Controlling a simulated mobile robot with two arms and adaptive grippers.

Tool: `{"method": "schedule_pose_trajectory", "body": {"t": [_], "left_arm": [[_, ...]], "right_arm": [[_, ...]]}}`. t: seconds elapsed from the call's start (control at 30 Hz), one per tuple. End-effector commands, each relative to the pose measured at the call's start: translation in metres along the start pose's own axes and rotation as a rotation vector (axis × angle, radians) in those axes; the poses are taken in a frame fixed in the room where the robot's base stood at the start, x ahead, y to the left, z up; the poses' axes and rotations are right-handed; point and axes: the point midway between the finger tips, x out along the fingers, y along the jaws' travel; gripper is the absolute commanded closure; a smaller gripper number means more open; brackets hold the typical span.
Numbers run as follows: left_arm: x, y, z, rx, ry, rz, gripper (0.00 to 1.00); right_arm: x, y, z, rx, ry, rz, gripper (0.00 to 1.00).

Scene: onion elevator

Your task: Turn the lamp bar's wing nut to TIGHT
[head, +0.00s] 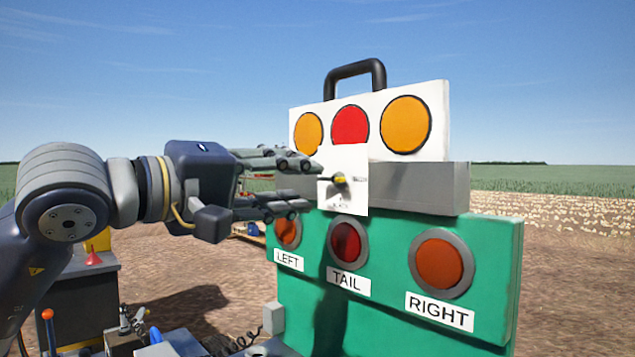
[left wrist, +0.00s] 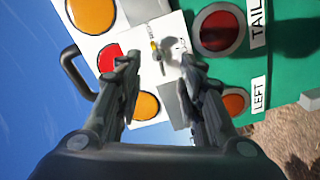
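The lamp bar (head: 431,110) is a white board with two orange lamps and a red one, with a black handle on top. It stands above a green panel, behind a grey rail. The wing nut (head: 340,180), dark with a yellow mark, sits on a white plate (head: 352,205) at the middle of the rail. The small lettering beside and below it is too small to read surely. My left gripper (head: 306,184) is open and empty, its fingers pointing toward the nut from the left. In the left wrist view the wing nut (left wrist: 157,46) lies just beyond the parted fingertips (left wrist: 160,60). My right gripper is out of view.
The green panel (head: 390,240) carries round lamps labelled LEFT, TAIL and RIGHT. The grey rail (head: 434,188) sticks out on the right of the plate. A dark box with a yellow item (head: 98,242) stands at lower left. Open field lies behind.

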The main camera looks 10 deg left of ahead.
Motion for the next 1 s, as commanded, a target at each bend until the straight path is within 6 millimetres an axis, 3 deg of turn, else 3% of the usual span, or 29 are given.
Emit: {"method": "schedule_pose_trajectory", "body": {"t": [0.1, 0.33, 1.0], "left_arm": [[-0.025, -0.001, -0.001, 0.001, 0.002, -0.001, 0.65], [-0.052, -0.002, 0.000, -0.001, -0.001, -0.003, 0.65], [-0.056, -0.001, 0.000, -0.001, -0.001, -0.002, 0.65]], "right_arm": [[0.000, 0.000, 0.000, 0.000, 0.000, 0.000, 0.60], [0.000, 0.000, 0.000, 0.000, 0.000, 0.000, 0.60], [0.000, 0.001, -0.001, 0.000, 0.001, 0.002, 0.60]]}}
